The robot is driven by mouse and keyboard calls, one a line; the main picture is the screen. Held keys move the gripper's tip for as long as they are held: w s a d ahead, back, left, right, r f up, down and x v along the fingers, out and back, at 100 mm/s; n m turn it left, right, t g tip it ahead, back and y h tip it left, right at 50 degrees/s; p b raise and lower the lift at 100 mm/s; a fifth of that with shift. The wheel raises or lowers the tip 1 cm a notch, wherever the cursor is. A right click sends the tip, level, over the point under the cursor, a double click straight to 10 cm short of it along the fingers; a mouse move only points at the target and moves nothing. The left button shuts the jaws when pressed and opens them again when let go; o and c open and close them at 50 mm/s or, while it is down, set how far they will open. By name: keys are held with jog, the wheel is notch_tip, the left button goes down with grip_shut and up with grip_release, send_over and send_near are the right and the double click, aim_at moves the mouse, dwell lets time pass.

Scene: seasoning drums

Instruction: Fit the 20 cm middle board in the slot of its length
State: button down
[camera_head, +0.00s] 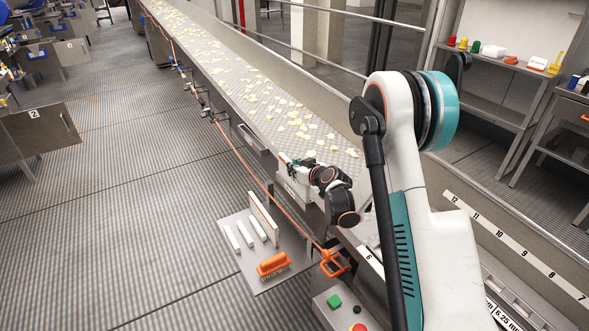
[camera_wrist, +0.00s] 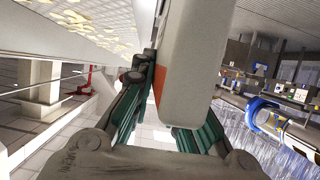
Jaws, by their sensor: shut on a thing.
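My gripper (camera_head: 288,166) is at the near edge of the conveyor, low beside its side wall. In the wrist view, its green fingers (camera_wrist: 165,112) are shut on a white board (camera_wrist: 200,45) with an orange-red patch on one face. The board stretches up out of that picture, so its full length is hidden. In the head view, the held board is too small and covered to make out clearly. Several white boards of different sizes, including a longer one (camera_head: 264,220), are on a grey panel (camera_head: 276,282) below the conveyor. I cannot make out the slot.
An orange brush (camera_head: 272,264) lies on the panel. The conveyor belt (camera_head: 240,78) carries scattered yellow chips. A control box with a green button (camera_head: 334,301) is in front.

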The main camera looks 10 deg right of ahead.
jog(key=c, duration=1.6)
grip_release()
jog(key=shift+f, duration=0.1)
jog(key=shift+o, duration=0.2)
